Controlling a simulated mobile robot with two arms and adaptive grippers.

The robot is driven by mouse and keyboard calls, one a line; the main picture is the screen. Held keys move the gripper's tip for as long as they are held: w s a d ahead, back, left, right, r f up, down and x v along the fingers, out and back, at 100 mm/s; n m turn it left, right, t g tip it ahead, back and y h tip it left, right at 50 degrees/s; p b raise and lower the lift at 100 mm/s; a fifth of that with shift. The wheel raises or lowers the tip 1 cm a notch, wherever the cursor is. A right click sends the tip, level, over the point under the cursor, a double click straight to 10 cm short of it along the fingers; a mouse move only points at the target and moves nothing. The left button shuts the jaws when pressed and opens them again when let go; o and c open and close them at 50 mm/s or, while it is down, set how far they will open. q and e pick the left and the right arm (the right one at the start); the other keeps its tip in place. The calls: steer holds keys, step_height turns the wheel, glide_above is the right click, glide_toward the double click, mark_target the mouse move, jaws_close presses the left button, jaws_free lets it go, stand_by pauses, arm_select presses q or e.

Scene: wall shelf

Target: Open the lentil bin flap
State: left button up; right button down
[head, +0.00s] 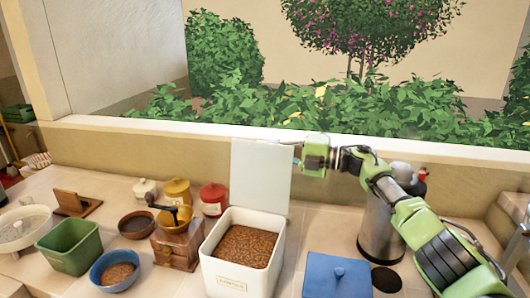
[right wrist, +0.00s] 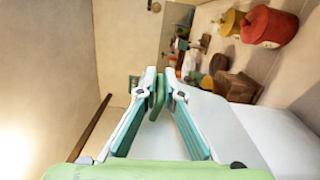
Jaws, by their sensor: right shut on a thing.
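The lentil bin (head: 210,270) is a white square bin filled with brown lentils, with a small label on its front. Its white flap (head: 262,178) stands upright at the back of the bin, leaving the lentils uncovered. My right gripper (head: 301,160) is at the flap's upper right edge and is shut on the flap. In the right wrist view the fingers (right wrist: 158,90) close at the flap, whose pale panel (right wrist: 165,140) shows below and between them. The exact contact is partly hidden by the fingers. My left gripper is not in view.
A blue lidded box (head: 325,280) and a steel canister (head: 378,232) stand right of the bin. A grinder (head: 178,243), a green bin (head: 68,248), bowls and red (head: 213,199), yellow and white jars stand left. A low wall (head: 120,150) runs behind.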

mark_target(289, 152)
steer(key=shift+w+d+f, duration=0.1)
steer(key=shift+w+f, duration=0.1)
steer(key=shift+w, duration=0.05)
steer(key=c, duration=2.2)
jaws_free()
steer(key=shift+w+f, duration=0.1)
steer(key=shift+d, duration=0.1)
steer(key=v, duration=0.6)
steer(key=shift+d, duration=0.15)
steer(key=shift+s+d, duration=0.3)
steer(key=shift+d, duration=0.1)
